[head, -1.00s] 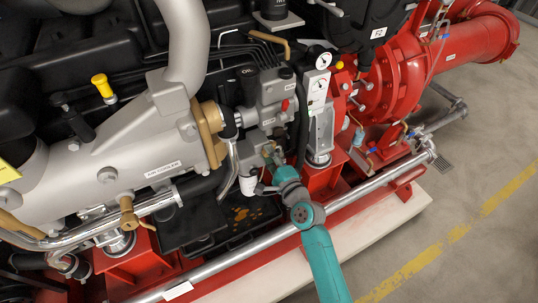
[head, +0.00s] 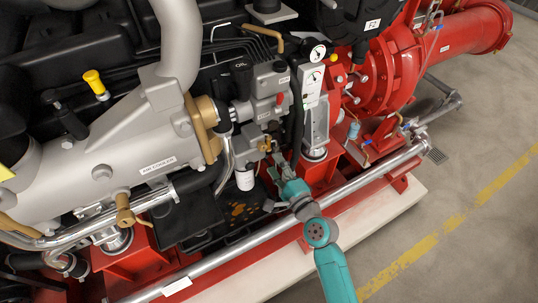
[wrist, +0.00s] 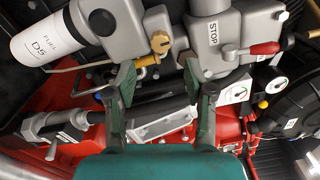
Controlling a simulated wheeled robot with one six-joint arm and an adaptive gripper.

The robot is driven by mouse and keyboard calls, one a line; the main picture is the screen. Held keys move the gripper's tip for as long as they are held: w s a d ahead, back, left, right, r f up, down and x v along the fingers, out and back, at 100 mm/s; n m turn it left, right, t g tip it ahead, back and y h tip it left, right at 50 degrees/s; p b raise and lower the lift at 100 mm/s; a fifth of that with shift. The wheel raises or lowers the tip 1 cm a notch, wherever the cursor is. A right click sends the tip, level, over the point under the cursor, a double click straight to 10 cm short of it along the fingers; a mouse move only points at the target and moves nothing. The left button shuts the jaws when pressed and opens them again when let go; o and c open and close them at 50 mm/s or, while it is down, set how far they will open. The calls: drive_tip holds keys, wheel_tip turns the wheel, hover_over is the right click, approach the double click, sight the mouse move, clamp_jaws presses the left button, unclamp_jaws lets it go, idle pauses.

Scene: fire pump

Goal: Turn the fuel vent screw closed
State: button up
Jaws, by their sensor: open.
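A brass screw with a round knob (wrist: 160,42), which I take to be the fuel vent screw, sits on the grey fuel block in the wrist view. A brass fitting shows there in the head view (head: 266,145), small and partly beside my arm's end. My gripper (wrist: 160,78) is open and empty. Its two dark fingers stand apart, with the brass screw above the gap between their tips and nearer the left finger. In the head view my gripper (head: 276,160) reaches up to the engine just below the brass fitting. Whether a finger touches anything cannot be told.
A white fuel filter marked D5 (wrist: 42,40) lies left of the screw. A grey housing marked STOP (wrist: 212,35) with a red lever (wrist: 264,48) is on the right. A chrome rail (head: 270,232) runs along the red base. Open floor (head: 450,220) lies at right.

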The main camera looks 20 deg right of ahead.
drive_tip(key=shift+s+d, duration=0.2)
drive_tip(key=shift+s, duration=0.95)
drive_tip(key=shift+s+d, duration=0.2)
drive_tip(key=shift+s, duration=0.95)
